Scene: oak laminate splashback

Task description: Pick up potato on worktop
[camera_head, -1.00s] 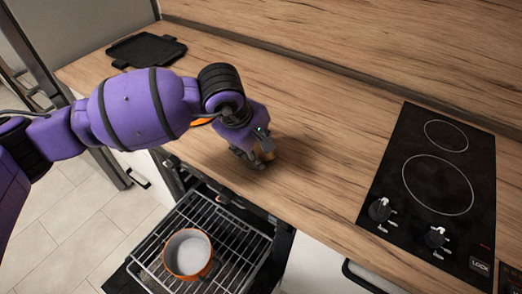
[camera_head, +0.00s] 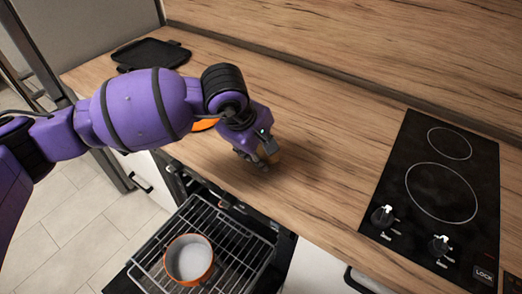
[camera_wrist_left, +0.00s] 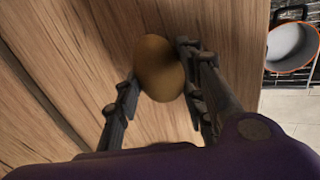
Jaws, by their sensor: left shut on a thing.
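The potato (camera_wrist_left: 157,68) is a brown, smooth oval between the two fingers of my left gripper (camera_wrist_left: 160,90) in the left wrist view. The left gripper is shut on it. In the head view my left gripper (camera_head: 262,158) is low at the worktop's front part, and only a small brown bit of the potato (camera_head: 274,157) shows beside the fingers. The wooden worktop (camera_head: 320,150) lies below; I cannot tell whether the potato touches it. My right gripper is not in view.
An orange pot (camera_head: 189,260) stands on a wire rack (camera_head: 235,240) of the open oven below the worktop's front edge. A black hob (camera_head: 430,200) is at the right. A black tray (camera_head: 150,54) lies at the back left. An orange object (camera_head: 205,124) is partly behind my arm.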

